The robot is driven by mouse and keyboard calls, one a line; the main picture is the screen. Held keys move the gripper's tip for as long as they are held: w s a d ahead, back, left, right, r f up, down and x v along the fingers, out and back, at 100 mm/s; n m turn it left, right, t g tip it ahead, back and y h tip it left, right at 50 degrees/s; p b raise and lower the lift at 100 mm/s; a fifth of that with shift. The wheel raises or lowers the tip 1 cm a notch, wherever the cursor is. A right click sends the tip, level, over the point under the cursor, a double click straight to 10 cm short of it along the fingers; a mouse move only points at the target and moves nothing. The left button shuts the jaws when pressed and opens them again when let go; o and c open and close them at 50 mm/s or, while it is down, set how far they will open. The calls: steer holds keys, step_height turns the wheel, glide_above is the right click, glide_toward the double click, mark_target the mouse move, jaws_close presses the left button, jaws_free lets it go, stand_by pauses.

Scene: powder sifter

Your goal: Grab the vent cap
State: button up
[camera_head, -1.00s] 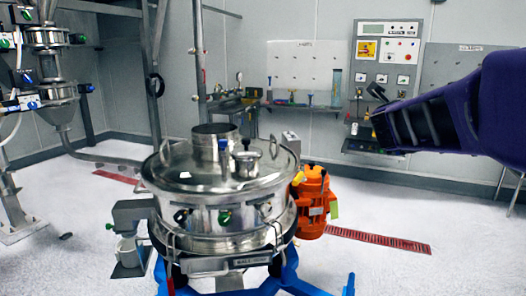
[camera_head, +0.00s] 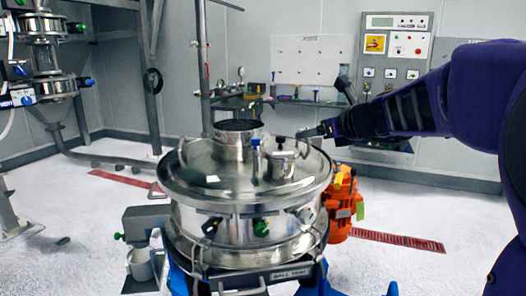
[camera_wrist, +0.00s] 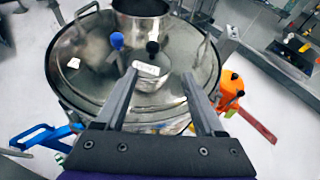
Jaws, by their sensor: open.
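The vent cap looks to be the small steel cylinder with a black knob (camera_head: 283,162) on the right part of the sifter's round steel lid (camera_head: 190,178). In the wrist view the cap (camera_wrist: 150,80), with a white label, shows between my two fingers. My gripper (camera_head: 308,133) is just above and right of the cap in the head view. In the wrist view my gripper (camera_wrist: 158,75) is open and empty, with one finger to each side of the cap in the picture. I cannot tell whether either finger touches it.
A blue-topped valve (camera_head: 256,155) stands close left of the cap, and a wide steel inlet (camera_head: 238,143) rises behind it. Lid handles stand at the rim. An orange motor (camera_head: 341,205) is at the sifter's right. The control panel (camera_head: 392,60) is on the back wall.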

steer(key=a, duration=0.2)
glide_toward(275, 146)
steer(key=w, duration=0.1)
steer(key=w+a, duration=0.1)
steer(key=w, duration=0.1)
steer(key=shift+a+r+y+b, duration=0.15)
steer(key=shift+a+y+b, duration=0.1)
steer(key=shift+y+b, duration=0.15)
steer(key=shift+w+d+x, duration=0.1)
steer(key=shift+d+x, duration=0.05)
steer(key=shift+x, duration=1.45)
steer(key=shift+w+d+x, duration=0.1)
steer(key=shift+d+x, duration=0.05)
steer(key=shift+x, duration=1.4)
steer(key=shift+r, duration=0.25)
steer(key=shift+c, duration=0.2)
jaws_close()
